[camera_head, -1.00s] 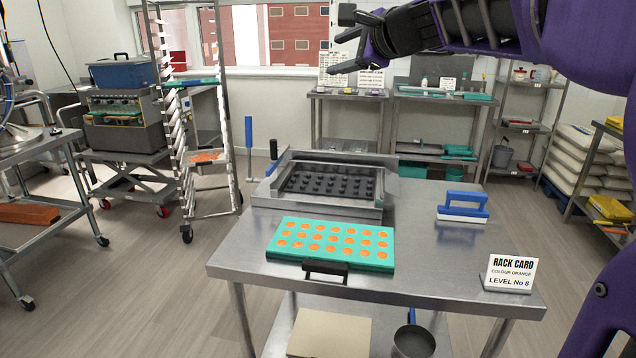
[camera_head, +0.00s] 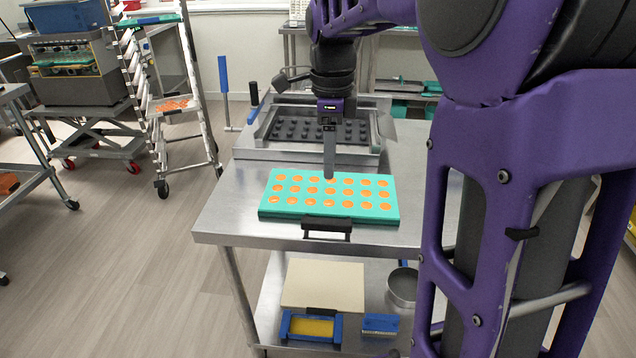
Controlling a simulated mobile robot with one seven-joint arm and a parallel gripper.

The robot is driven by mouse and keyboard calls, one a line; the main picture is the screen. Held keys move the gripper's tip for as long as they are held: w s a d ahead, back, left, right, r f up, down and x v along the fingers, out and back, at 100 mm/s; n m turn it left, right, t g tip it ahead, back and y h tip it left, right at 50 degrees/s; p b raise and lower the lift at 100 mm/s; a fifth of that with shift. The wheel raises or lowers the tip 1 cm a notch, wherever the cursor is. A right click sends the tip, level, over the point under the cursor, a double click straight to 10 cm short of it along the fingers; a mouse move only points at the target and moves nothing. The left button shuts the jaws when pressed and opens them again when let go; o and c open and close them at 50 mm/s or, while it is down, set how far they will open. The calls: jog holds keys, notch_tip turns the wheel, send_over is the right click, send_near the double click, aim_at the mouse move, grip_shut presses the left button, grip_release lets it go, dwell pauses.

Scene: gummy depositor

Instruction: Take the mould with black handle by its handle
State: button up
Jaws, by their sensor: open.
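The mould (camera_head: 268,208) is a teal tray with rows of orange-filled round cavities. It lies flat on the steel table. Its black handle (camera_head: 327,224) sticks out from its front edge, toward me. My gripper (camera_head: 329,172) points down above the middle of the mould, behind the handle and apart from it. It is seen edge-on, so one finger hides the other. It is open, with nothing seen in it.
A steel frame with a dark studded plate (camera_head: 318,130) stands behind the mould on the table (camera_head: 218,222). The lower shelf holds a pale board (camera_head: 323,285), a pan (camera_head: 403,286) and a blue-framed yellow item (camera_head: 311,328). A rack trolley (camera_head: 193,90) stands at the left.

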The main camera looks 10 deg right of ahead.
jog(key=b, duration=0.2)
send_near(327, 220)
notch_tip(327, 220, down, 5)
jog(key=shift+d+f, duration=0.15)
jog(key=shift+s+a+f+b, duration=0.15)
jog(key=shift+f+b, duration=0.5)
jog(key=shift+f, duration=2)
grip_shut()
jog(key=shift+r, duration=0.1)
